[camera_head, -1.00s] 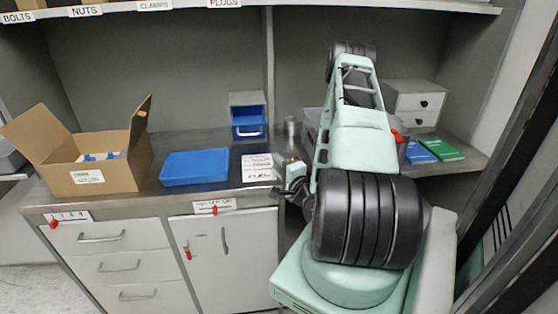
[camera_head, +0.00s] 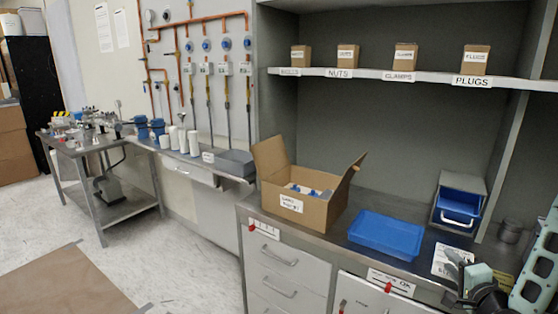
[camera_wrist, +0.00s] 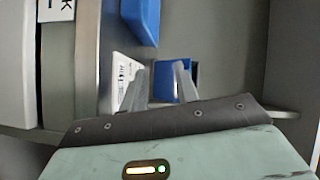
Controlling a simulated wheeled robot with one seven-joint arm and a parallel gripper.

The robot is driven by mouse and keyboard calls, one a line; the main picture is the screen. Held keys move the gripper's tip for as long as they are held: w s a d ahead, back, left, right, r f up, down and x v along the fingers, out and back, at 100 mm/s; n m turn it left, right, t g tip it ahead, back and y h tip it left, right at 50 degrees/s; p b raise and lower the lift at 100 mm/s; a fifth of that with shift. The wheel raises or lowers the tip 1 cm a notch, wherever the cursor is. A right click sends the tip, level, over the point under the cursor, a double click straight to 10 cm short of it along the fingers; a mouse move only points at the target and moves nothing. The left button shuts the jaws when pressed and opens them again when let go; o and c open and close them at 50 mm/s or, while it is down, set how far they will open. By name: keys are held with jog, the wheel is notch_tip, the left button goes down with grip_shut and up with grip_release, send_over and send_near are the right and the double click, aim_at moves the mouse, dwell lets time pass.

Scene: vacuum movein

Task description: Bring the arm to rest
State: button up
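My arm (camera_head: 540,265) shows only in part at the lower right edge of the head view, its pale green links folded near the counter's right end. My gripper (camera_wrist: 160,75) shows in the wrist view with its two grey fingers apart and nothing between them. Beyond the fingers are the white paper sheet (camera_wrist: 124,80), the blue drawer (camera_wrist: 172,80) and the blue tray (camera_wrist: 141,18). In the head view the gripper's dark body is at the lower right, in front of the paper sheet, and its fingertips are hard to make out.
An open cardboard box (camera_head: 305,205) and the blue tray (camera_head: 386,236) stand on the counter. A grey cabinet with a blue drawer (camera_head: 457,207) stands behind. A shelf (camera_head: 390,75) holds several small boxes. A metal can (camera_head: 511,230) stands near my arm.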

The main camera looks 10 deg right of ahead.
jog(key=w+a+n+g+y, duration=0.2)
jog(key=w+a+n+y, duration=0.15)
jog(key=a, duration=0.25)
jog(key=w+a+n+g+y, duration=0.2)
jog(key=w+a+n, duration=0.2)
jog(key=a+n, duration=0.15)
jog(key=s+a+r+n+g+y, duration=0.1)
jog(key=a+r+n+g, duration=0.15)
jog(key=a, duration=0.45)
jog(key=a+r+n+g+y, duration=0.1)
jog(key=a+n+g, duration=0.1)
jog(key=a+n, duration=0.3)
jog(key=s+a+r+n+g, duration=0.45)
jog(key=s+a, duration=0.45)
jog(key=a, duration=0.3)
jog(key=s+a+r+n+g+h, duration=0.1)
jog(key=s+a+r+n, duration=0.1)
jog(key=s, duration=0.5)
jog(key=s+a+r+n+g+h, duration=0.1)
jog(key=s+a+r+n+g, duration=0.1)
jog(key=s, duration=0.6)
jog(key=shift+a+r+n, duration=0.65)
jog(key=shift+a+n, duration=0.05)
